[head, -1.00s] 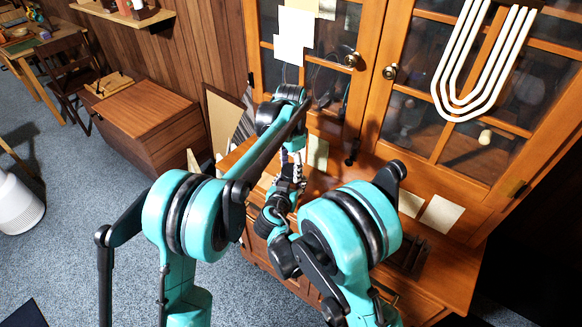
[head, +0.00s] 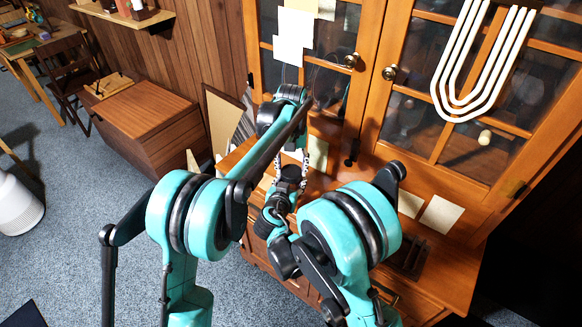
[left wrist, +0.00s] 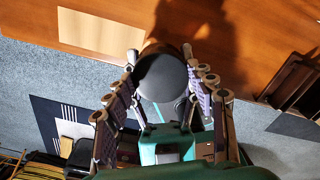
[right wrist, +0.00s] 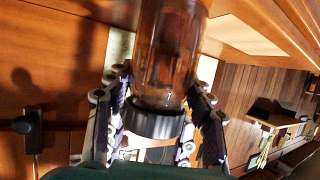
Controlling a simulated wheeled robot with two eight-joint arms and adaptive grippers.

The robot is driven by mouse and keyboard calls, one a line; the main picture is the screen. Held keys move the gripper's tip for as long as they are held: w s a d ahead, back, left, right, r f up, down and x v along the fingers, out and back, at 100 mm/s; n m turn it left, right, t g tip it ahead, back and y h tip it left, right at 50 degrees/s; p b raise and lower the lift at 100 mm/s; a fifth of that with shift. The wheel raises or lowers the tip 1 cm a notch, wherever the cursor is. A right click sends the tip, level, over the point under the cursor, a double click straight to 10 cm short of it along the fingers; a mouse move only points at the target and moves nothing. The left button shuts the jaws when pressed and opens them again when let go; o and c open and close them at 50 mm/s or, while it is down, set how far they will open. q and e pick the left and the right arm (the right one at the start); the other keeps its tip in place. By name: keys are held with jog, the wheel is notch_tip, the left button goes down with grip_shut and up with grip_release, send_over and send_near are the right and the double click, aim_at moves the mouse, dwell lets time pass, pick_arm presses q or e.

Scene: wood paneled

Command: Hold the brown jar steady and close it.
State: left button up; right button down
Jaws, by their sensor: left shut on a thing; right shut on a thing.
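The brown jar (right wrist: 172,50) is amber see-through glass, held between the fingers of my right gripper (right wrist: 160,80) in the right wrist view. A dark round lid (right wrist: 155,122) is at its near end, in line with the glass; how far down it sits cannot be told. In the left wrist view the lid (left wrist: 162,85) shows a grey face and dark rim between the fingers of my left gripper (left wrist: 160,53). In the head view my left gripper (head: 290,175) reaches down over the dark lid; my right arm hides most of the jar and right gripper.
The jar is held over the wooden cabinet's counter (head: 450,275). Paper sheets (head: 441,215) lie on it, and a dark slotted rack (head: 410,257) stands at right. Glass cabinet doors (head: 440,110) rise behind. A wooden chest (head: 145,110) stands at left.

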dwell(0.3)
pick_arm(q)
jog(key=o, duration=0.8)
jog(key=shift+o, duration=0.2)
jog(key=shift+r, duration=0.1)
jog(key=shift+r, duration=2.15)
jog(key=shift+c, duration=0.3)
